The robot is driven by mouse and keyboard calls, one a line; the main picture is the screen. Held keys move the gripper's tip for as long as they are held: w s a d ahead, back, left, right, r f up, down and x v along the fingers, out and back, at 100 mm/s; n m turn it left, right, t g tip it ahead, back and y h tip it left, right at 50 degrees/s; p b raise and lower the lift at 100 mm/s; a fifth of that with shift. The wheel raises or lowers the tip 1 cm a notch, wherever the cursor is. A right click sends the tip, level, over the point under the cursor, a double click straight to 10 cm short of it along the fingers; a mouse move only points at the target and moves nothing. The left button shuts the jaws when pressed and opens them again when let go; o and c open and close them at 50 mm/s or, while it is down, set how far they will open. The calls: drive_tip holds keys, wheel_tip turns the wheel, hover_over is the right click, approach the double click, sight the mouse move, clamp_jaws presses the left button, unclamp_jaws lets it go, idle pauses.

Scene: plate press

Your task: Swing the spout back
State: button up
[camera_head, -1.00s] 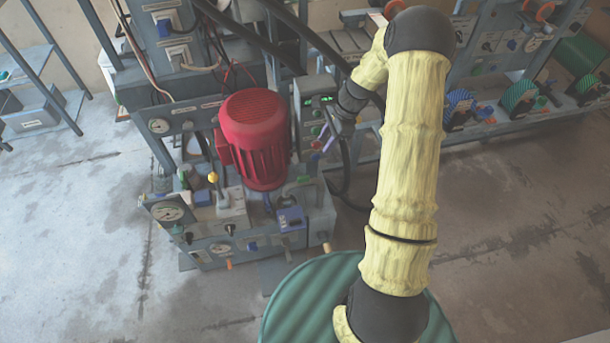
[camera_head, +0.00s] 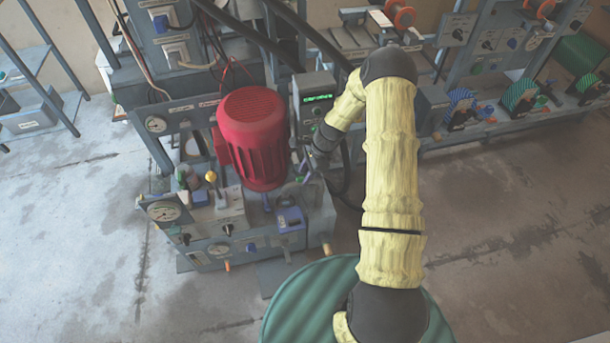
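I cannot pick out the spout for sure in this view. The press machine (camera_head: 210,262) stands left of the middle, with a large red motor-like cylinder (camera_head: 252,135) on it. My gripper (camera_head: 306,168) is small and pointed down, just right of the red cylinder's lower part and in front of the control box. It is above a blue-purple block (camera_head: 290,218) on the machine's deck, seemingly apart from it. Whether its fingers are open or shut is too small to tell.
A control box with a green display (camera_head: 318,98) stands behind my gripper. Black hoses (camera_head: 255,32) run above the machine. A yellow-knobbed lever (camera_head: 211,177) and gauges sit at the deck's left. A bench with striped parts (camera_head: 520,95) is at the right. Floor between is clear.

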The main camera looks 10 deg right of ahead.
drive_tip(key=shift+a+f, duration=0.3)
drive_tip(key=shift+f, duration=0.15)
drive_tip(key=shift+c, duration=0.4)
clamp_jaws()
drive_tip(key=shift+d, duration=0.1)
drive_tip(key=s+d+n+g+h+p, duration=0.3)
drive_tip(key=s+d+n+g+h, duration=0.1)
drive_tip(key=n, duration=1.4)
drive_tip(key=shift+s+d, duration=0.75)
drive_tip(key=shift+d, duration=0.15)
drive_tip(key=shift+h, duration=0.3)
